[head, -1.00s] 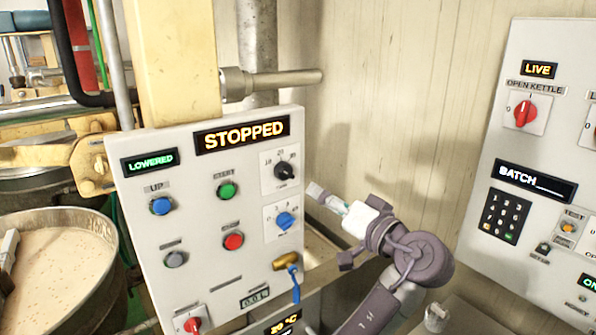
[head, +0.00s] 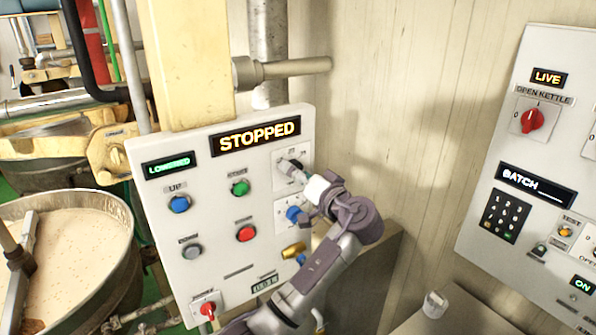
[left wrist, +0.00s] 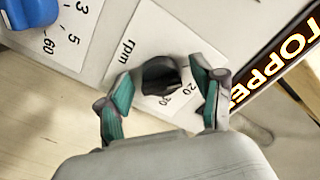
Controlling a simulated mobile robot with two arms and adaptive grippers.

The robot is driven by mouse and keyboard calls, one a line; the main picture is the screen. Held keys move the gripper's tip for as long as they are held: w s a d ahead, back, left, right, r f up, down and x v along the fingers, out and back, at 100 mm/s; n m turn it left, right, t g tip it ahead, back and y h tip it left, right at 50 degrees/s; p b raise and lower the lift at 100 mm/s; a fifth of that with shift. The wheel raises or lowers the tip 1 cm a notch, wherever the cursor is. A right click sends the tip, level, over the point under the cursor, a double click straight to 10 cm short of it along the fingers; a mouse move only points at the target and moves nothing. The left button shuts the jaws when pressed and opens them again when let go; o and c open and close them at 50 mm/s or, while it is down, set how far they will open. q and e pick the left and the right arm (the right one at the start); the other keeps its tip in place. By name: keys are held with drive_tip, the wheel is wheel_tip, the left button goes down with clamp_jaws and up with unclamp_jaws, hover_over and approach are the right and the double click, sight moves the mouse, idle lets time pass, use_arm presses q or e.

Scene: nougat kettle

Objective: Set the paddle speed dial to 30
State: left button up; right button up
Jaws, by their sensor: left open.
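The paddle speed dial is a black knob on a white plate marked rpm, at the upper right of the control panel. In the left wrist view the black knob (left wrist: 160,76) sits near the 20 and 30 marks; I cannot tell exactly where it points. My left gripper (left wrist: 163,88) is open, with one teal-padded finger on each side of the knob; contact is not clear. In the head view the left gripper (head: 298,171) is at the dial plate (head: 281,155) and hides most of the knob. The right gripper is not in view.
The panel display (head: 256,136) reads STOPPED. A blue dial (head: 293,214) sits just below the speed dial, close to my arm. Green (head: 239,187) and red (head: 246,233) buttons are to the left. A kettle (head: 75,245) stands far left, another panel (head: 560,100) right.

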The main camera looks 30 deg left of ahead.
use_arm(q)
drive_tip(key=c, duration=1.1)
